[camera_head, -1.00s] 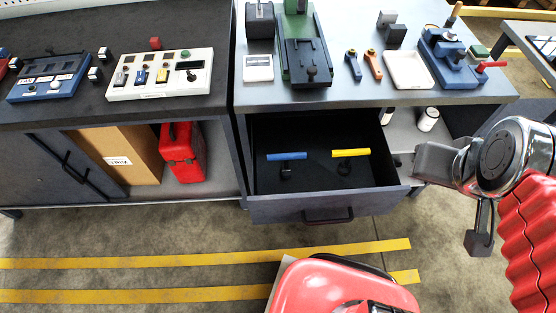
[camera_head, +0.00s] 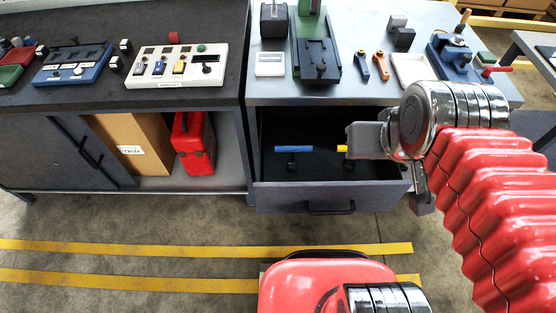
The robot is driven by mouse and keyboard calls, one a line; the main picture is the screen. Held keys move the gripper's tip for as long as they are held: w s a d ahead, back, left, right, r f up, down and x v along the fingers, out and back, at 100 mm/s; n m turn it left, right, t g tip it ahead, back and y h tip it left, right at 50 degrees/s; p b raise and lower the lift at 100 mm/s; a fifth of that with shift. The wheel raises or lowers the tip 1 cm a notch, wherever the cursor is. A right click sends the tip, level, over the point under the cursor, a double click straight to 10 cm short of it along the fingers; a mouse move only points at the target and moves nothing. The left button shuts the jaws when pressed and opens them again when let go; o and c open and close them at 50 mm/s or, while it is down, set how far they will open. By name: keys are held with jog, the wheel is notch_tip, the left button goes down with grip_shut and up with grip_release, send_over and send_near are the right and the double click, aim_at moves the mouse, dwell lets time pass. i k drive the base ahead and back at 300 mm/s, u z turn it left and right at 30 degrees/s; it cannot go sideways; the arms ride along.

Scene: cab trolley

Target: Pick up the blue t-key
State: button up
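The blue t-key (camera_head: 293,149) is in the open drawer (camera_head: 275,195) in the middle of the view, left of the yellow t-key (camera_head: 342,149). Its blue bar lies across the picture, with a dark stem below it. My gripper (camera_head: 366,141), the grey end of my arm, is right of the blue t-key and apart from it in the picture. It covers the right part of the yellow bar. Its fingers cannot be made out, so whether it is open or shut does not show.
The drawer front with its handle (camera_head: 330,208) juts out below the workbench top (camera_head: 375,96). A vice-like green and black device (camera_head: 318,60) and an orange-handled tool (camera_head: 381,66) stand on the bench. A red case (camera_head: 193,140) is in the left cabinet.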

aim_at(292, 164)
jog(key=u, duration=0.45)
jog(key=k, duration=1.35)
jog(key=z, duration=0.05)
jog(key=i, duration=1.05)
jog(key=u, duration=0.7)
jog(key=i, duration=0.8)
jog(key=u, duration=0.6)
